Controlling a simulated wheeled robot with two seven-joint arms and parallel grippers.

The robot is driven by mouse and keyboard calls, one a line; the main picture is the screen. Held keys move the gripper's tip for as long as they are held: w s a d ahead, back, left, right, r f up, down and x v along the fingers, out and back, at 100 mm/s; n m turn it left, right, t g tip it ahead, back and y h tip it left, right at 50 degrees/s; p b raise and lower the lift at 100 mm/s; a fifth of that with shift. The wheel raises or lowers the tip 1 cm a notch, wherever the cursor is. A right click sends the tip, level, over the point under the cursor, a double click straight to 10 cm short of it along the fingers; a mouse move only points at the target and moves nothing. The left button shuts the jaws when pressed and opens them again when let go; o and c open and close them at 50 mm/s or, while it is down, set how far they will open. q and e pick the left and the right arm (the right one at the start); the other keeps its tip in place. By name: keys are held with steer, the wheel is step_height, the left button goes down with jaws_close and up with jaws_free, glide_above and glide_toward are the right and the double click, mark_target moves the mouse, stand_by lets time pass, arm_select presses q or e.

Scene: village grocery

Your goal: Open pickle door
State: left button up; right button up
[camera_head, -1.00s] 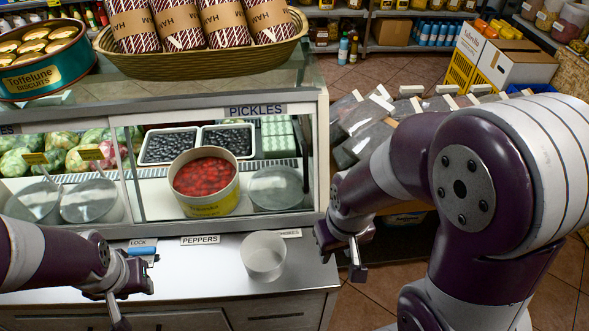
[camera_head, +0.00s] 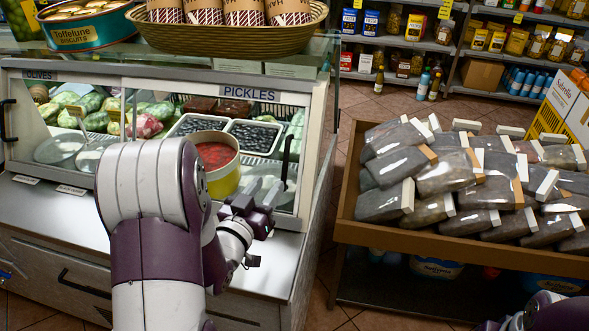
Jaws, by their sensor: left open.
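The pickle door (camera_head: 258,166) is the glass front under the PICKLES sign (camera_head: 249,93) on the display case, and it looks shut. Its black upright handle (camera_head: 286,158) is near the right edge. Behind the glass are a tub of red pickles (camera_head: 222,180) and trays of dark olives. My left gripper (camera_head: 262,222) is open and empty, low in front of the door's right part, below the handle and apart from it. My left arm hides the door's lower left part. Of my right arm only a piece shows at the bottom right corner; its gripper is out of view.
A wooden crate (camera_head: 345,222) of packed bags stands right of the case, across a narrow gap of floor (camera_head: 322,265). A ham basket (camera_head: 230,40) and a biscuit tin (camera_head: 85,30) sit on the case top. Another black handle (camera_head: 5,120) is at the left, by the OLIVES sign.

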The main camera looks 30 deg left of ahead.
mark_target(284, 166)
arm_select(q)
steer(key=w, duration=0.7)
steer(key=shift+w, duration=0.4)
jaws_close()
